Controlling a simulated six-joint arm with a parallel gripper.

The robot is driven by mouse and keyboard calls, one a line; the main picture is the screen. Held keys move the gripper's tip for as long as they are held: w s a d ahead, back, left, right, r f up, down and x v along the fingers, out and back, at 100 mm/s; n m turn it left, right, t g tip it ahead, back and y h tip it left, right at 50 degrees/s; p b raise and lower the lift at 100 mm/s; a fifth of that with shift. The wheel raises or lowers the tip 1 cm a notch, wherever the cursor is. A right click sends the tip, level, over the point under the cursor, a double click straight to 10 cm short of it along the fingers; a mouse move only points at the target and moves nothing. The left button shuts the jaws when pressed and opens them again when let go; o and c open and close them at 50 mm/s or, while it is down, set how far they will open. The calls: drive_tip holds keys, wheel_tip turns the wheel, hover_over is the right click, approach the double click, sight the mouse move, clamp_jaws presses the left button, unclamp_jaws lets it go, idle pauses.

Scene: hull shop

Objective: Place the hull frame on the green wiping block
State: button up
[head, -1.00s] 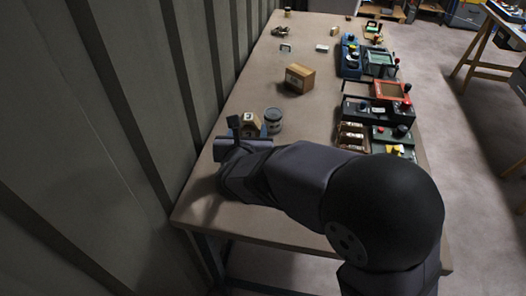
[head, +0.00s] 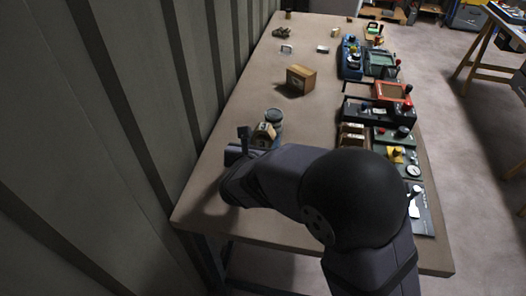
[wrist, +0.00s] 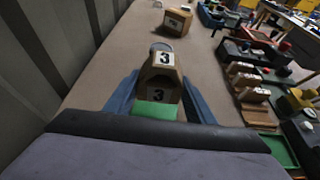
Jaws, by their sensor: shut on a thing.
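My gripper (wrist: 160,76) is shut on a light wooden, angular piece (wrist: 162,80) with "3" labels, which looks like the hull frame. Its blue fingers stand on both sides of the piece. In the head view the same piece (head: 264,135) shows at my gripper (head: 255,140), low over or near the table's near left part; the gap below is hidden by my arm. A green patch (wrist: 154,110) shows between the fingers, on the near side of the wooden piece. I cannot tell whether it is the wiping block or part of what I hold.
A grey jar (head: 273,116) stands just beyond the held piece. A wooden box (head: 301,80) stands farther up the table (head: 255,90). Several control boxes and a red-framed unit (head: 393,91) line the right edge. A ribbed wall (head: 150,100) bounds the left. The middle is fairly clear.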

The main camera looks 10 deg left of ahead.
drive_tip(key=shift+f, duration=2.15)
drive_tip(key=shift+f+b, duration=0.25)
drive_tip(key=shift+b, duration=0.05)
drive_tip(key=o, duration=1.1)
drive_tip(key=shift+r, duration=0.1)
drive_tip(key=shift+r+p, duration=0.15)
drive_tip(key=shift+p, duration=0.15)
drive_tip(key=shift+s, duration=0.2)
drive_tip(key=b+v, duration=0.1)
drive_tip(key=v, duration=1)
drive_tip(key=shift+s+r, duration=0.15)
drive_tip(key=shift+s, duration=0.2)
